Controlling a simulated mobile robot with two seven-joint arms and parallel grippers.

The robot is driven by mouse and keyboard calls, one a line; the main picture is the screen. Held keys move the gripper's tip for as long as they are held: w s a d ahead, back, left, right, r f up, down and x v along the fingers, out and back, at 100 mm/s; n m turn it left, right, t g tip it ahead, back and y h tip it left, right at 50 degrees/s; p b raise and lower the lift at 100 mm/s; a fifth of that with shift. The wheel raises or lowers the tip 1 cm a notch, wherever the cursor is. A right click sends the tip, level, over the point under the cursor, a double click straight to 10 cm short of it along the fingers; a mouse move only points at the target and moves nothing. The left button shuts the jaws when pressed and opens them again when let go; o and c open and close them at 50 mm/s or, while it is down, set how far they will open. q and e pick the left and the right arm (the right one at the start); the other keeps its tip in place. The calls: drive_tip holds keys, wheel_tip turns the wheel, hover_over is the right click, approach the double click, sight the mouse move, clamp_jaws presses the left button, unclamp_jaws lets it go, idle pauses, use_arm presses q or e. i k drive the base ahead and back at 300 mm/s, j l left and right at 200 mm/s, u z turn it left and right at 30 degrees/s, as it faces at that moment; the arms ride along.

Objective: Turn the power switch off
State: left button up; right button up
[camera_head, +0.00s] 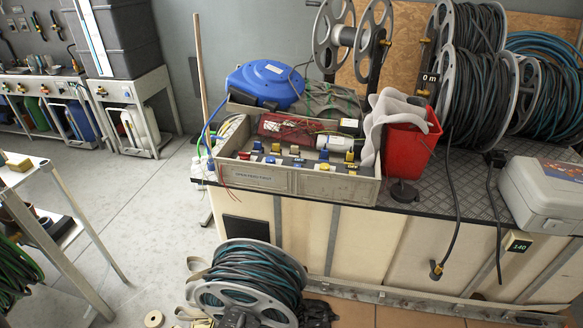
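A grey panel box (290,182) with a lettered front strip sits on the front left of the workbench. Along its top edge are a red knob (245,155), small blue pieces (270,160) and yellow pieces (349,157), with small dark labels between them. The lettering is too small to read, so I cannot tell which of these is the power switch or how it is set. Neither of my grippers shows in the head view.
A red bucket (408,142), a blue hose reel (265,84) and a grey case (545,190) stand on the workbench. Large hose reels (480,95) stand behind. Another reel (250,280) is low in front. Floor at left (150,215) is clear.

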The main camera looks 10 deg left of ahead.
sight(243, 155)
drive_tip(key=i+j, duration=0.3)
drive_tip(key=j, duration=0.15)
drive_tip(key=i+j, duration=0.3)
drive_tip(key=j, duration=0.1)
